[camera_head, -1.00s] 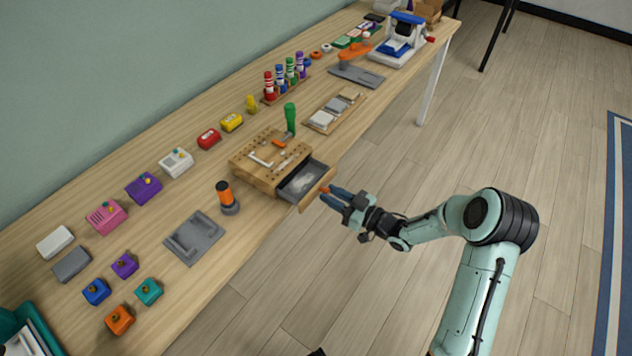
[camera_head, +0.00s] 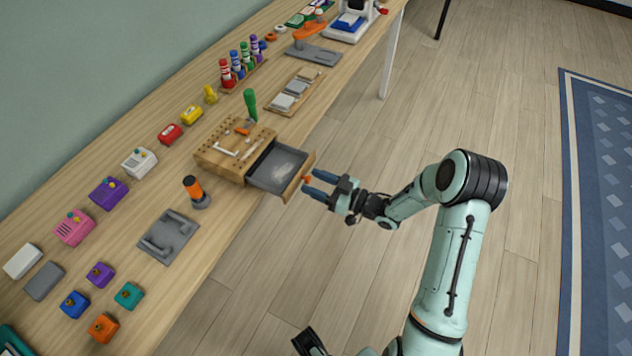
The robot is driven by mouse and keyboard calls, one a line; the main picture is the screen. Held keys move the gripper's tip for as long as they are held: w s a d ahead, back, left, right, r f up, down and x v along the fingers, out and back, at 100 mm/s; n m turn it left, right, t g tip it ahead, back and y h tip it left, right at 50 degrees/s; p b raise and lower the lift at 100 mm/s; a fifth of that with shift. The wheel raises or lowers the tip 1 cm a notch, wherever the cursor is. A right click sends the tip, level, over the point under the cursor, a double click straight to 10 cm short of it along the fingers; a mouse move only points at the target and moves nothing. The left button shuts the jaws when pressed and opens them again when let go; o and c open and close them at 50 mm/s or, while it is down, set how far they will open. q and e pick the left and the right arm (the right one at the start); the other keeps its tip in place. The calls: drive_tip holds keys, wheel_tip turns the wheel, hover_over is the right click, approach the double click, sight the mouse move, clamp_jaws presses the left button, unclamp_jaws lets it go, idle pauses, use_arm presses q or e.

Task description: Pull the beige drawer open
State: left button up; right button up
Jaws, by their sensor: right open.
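The beige drawer (camera_head: 296,180) sticks out of a wooden tool block (camera_head: 216,153) on the workbench. The drawer stands well open, past the bench edge. My right gripper (camera_head: 312,181) is at the drawer front, its blue fingers open with the knob between their tips. Whether a finger touches the knob cannot be told. A dark part at the bottom edge may belong to my left gripper; its jaws do not show.
On the block are a green-handled tool (camera_head: 250,104) and white pieces. An orange-topped tool (camera_head: 194,190) and a grey tray (camera_head: 168,237) stand at its near left. A tray of grey blocks (camera_head: 292,95) lies beyond.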

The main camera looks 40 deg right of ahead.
drive_tip(key=v, duration=1.3)
drive_tip(key=shift+p, duration=0.3)
drive_tip(key=shift+s, duration=0.1)
